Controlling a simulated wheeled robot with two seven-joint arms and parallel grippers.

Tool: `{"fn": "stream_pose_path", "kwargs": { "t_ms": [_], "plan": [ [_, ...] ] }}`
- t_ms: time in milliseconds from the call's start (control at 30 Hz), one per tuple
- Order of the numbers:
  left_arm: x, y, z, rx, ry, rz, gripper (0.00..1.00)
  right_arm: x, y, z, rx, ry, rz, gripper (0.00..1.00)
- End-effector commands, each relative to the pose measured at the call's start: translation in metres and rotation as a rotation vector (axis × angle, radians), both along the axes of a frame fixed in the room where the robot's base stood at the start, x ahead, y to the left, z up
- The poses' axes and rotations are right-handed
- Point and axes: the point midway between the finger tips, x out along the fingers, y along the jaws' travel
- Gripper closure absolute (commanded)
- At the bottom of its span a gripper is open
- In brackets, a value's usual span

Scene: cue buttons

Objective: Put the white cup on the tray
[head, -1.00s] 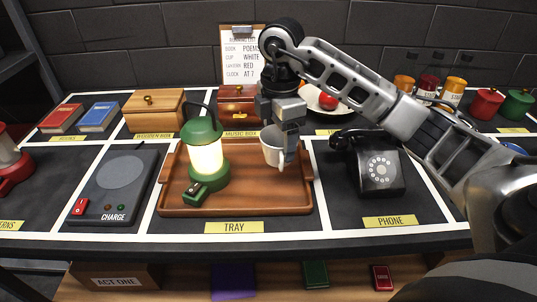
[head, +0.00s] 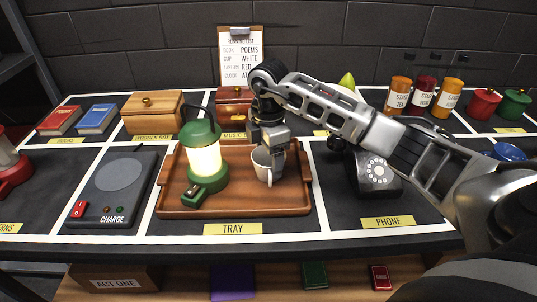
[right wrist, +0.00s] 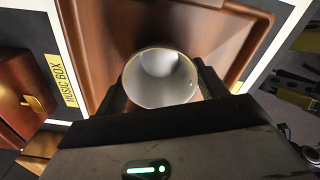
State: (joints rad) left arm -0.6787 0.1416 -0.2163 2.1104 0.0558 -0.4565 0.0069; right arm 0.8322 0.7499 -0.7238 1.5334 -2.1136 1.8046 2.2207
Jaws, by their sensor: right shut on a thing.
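The white cup (head: 262,165) is upright at the right half of the wooden tray (head: 240,207), low over its floor; I cannot tell whether it touches. My right gripper (head: 272,160) comes down from above and is shut on the cup's wall. In the right wrist view the cup (right wrist: 160,78) sits between the fingers (right wrist: 160,95), its mouth toward the camera, with the tray (right wrist: 215,25) behind it. A lit green lantern (head: 206,155) stands on the tray's left half. My left gripper is not in view.
A black telephone (head: 376,172) stands right of the tray, partly behind my right arm. A charge pad (head: 118,180) lies to the left. A music box (head: 233,105) and a wooden box (head: 152,112) stand behind. The tray's front middle is clear.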

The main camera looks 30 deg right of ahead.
Motion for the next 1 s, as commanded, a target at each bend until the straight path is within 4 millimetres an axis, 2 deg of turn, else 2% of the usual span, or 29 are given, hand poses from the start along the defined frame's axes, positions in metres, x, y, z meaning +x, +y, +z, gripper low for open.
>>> {"fn": "stream_pose_path", "kwargs": {
  "t_ms": [33, 100, 367, 500, 633, 1000],
  "plan": [
    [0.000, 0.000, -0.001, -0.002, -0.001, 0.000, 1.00, 0.000, 0.000, -0.002, -0.001, 0.001, -0.001, 0.26],
    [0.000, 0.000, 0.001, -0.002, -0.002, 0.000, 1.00, 0.000, 0.000, -0.001, -0.001, 0.001, -0.001, 0.07],
    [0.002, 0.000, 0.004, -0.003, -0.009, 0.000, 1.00, 0.000, 0.000, -0.001, -0.001, 0.001, -0.001, 0.07],
    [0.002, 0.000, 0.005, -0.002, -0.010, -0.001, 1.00, 0.000, 0.000, 0.007, 0.000, -0.002, -0.001, 0.07],
    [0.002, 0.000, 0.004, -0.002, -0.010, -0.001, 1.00, 0.001, 0.000, 0.028, 0.000, -0.004, -0.001, 0.07],
    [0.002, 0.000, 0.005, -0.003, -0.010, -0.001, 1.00, 0.001, 0.000, 0.105, 0.000, -0.003, -0.001, 0.07]
  ]
}}
